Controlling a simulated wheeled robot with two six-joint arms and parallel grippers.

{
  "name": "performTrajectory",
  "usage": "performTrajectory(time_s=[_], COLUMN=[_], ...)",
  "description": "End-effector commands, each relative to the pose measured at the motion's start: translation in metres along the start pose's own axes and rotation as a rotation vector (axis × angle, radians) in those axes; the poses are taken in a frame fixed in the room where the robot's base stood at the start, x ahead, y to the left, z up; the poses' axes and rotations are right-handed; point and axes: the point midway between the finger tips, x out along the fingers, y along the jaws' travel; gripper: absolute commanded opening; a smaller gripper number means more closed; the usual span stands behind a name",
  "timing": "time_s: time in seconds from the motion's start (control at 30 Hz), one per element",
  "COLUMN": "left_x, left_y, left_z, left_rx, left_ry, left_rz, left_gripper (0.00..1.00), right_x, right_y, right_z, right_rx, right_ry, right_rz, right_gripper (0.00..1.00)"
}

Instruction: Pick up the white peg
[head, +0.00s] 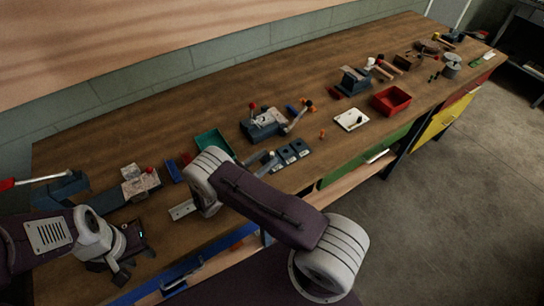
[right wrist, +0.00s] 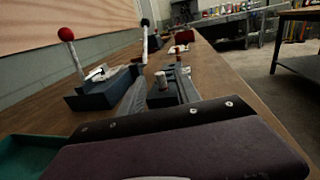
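A small pale upright piece, which looks like the white peg (right wrist: 162,80), stands at a dark block in the right wrist view. In the head view a row of dark blocks (head: 292,151) lies beside my right gripper (head: 265,161). My right gripper's fingers look apart, with the pale piece between them and beyond; I see no contact. The peg cannot be told clearly from the fingers in the head view. My left gripper (head: 130,260) is at the front left edge of the bench, its dark fingers apart and empty.
A teal tray (head: 214,140) lies behind my right wrist. A blue vise-like fixture with a red knob (head: 264,122) stands behind the dark blocks. A white plate (head: 351,120) and a red bin (head: 391,100) are further right. Bare wood shows along the back.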

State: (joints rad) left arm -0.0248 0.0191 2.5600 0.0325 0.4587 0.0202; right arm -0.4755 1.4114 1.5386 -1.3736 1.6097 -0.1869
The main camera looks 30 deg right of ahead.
Motion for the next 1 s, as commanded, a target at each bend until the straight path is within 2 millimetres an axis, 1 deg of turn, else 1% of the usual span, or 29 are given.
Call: performTrajectory(time_s=[0.07, 0.13, 0.3, 0.4, 0.5, 0.67, 0.7, 0.77, 0.8, 0.83, 1.0], left_x=[-0.001, -0.004, -0.014, -0.016, -0.016, -0.016, -0.016, -0.016, -0.016, -0.016, -0.016], left_y=[0.000, 0.000, 0.000, 0.000, 0.000, 0.000, 0.000, 0.000, 0.000, 0.000, 0.000], left_z=[0.000, 0.000, -0.001, -0.002, -0.002, -0.002, -0.002, -0.002, -0.002, -0.002, -0.002], left_rx=[0.000, 0.000, 0.000, 0.000, 0.000, 0.000, 0.000, 0.000, 0.000, 0.000, 0.000], left_ry=[0.000, 0.000, 0.000, 0.000, 0.000, 0.000, 0.000, 0.000, 0.000, 0.000, 0.000], left_rz=[0.000, 0.000, 0.000, 0.000, 0.000, 0.000, 0.000, 0.000, 0.000, 0.000, 0.000], left_gripper=[0.36, 0.36, 0.36, 0.36, 0.36, 0.36, 0.36, 0.36, 0.36, 0.36, 0.36], right_x=[0.001, 0.009, 0.044, 0.058, 0.063, 0.063, 0.063, 0.063, 0.063, 0.063, 0.063], right_y=[0.000, -0.001, -0.002, -0.001, -0.001, 0.000, 0.000, 0.000, 0.000, 0.000, 0.000], right_z=[0.000, 0.001, 0.003, 0.002, 0.001, 0.000, 0.000, 0.000, 0.000, 0.000, 0.000], right_rx=[-0.001, -0.001, -0.003, -0.002, -0.001, -0.001, -0.001, -0.001, -0.001, -0.001, -0.001], right_ry=[0.000, 0.000, 0.001, 0.001, 0.001, 0.001, 0.001, 0.001, 0.001, 0.001, 0.001], right_rz=[0.000, -0.002, -0.004, -0.002, 0.000, 0.001, 0.001, 0.001, 0.001, 0.001, 0.001], right_gripper=[0.39, 0.39, 0.39, 0.39, 0.39, 0.39, 0.34, 0.17, 0.06, 0.00, 0.00])
